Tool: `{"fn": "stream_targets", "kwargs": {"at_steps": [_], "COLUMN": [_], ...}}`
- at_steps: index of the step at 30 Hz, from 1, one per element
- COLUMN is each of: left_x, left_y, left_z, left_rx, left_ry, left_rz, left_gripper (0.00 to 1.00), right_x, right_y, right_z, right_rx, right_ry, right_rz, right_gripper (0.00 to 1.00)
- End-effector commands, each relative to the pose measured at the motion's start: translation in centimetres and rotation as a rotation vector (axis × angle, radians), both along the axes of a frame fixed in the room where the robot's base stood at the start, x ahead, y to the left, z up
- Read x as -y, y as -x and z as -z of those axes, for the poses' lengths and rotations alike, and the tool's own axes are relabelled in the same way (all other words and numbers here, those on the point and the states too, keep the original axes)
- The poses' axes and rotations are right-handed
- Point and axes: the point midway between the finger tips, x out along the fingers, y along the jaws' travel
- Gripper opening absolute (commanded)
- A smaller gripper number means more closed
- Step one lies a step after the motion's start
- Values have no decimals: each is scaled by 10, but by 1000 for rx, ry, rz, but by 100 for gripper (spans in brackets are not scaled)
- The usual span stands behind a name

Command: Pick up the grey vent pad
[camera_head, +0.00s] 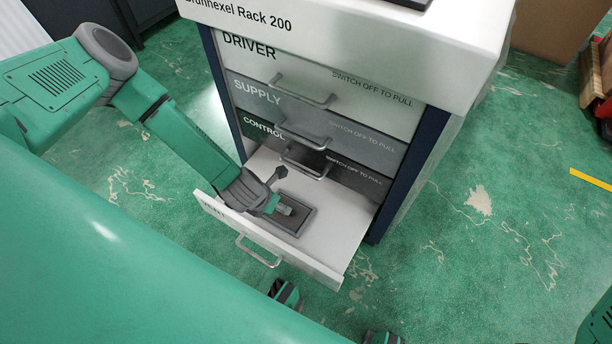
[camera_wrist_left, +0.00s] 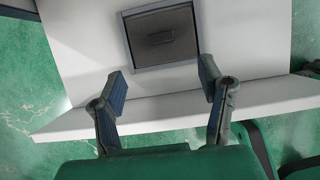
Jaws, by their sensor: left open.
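The grey vent pad (camera_head: 299,213) lies flat in the open bottom drawer of the rack, a dark square inside a lighter grey frame. In the left wrist view the pad (camera_wrist_left: 160,38) shows at the top centre, with a small dark raised bar across its middle. My left gripper (camera_head: 281,192) is over the drawer, and in the head view a finger covers part of the pad. In the left wrist view the gripper (camera_wrist_left: 163,82) is open and empty, its fingers spread on the near side of the pad. Contact with the drawer floor cannot be told. My right gripper is out of view.
The drawer's front panel (camera_head: 265,243) with its handle stands on the near side. Above are the shut CONTROL, SUPPLY (camera_head: 280,108) and DRIVER (camera_head: 320,75) drawers with protruding handles.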

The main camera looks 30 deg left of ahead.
Motion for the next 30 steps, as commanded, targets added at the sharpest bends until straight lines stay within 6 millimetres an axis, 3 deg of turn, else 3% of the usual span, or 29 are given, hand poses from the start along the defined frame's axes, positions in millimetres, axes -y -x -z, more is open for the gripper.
{"fn": "stream_targets", "kwargs": {"at_steps": [9,17,24,30], "left_x": [9,8,5,6], "left_y": [-23,-31,-44,-49], "left_z": [56,73,108,116], "left_rx": [0,0,0,-1], "left_ry": [-14,-13,-11,-13], "left_rz": [8,9,8,9], "left_gripper": [62,62,62,62], "right_x": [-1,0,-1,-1], "right_y": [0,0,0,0], "right_z": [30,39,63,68], "right_rx": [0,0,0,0], "right_ry": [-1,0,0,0], "right_rz": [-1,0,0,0], "right_gripper": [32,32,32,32]}}
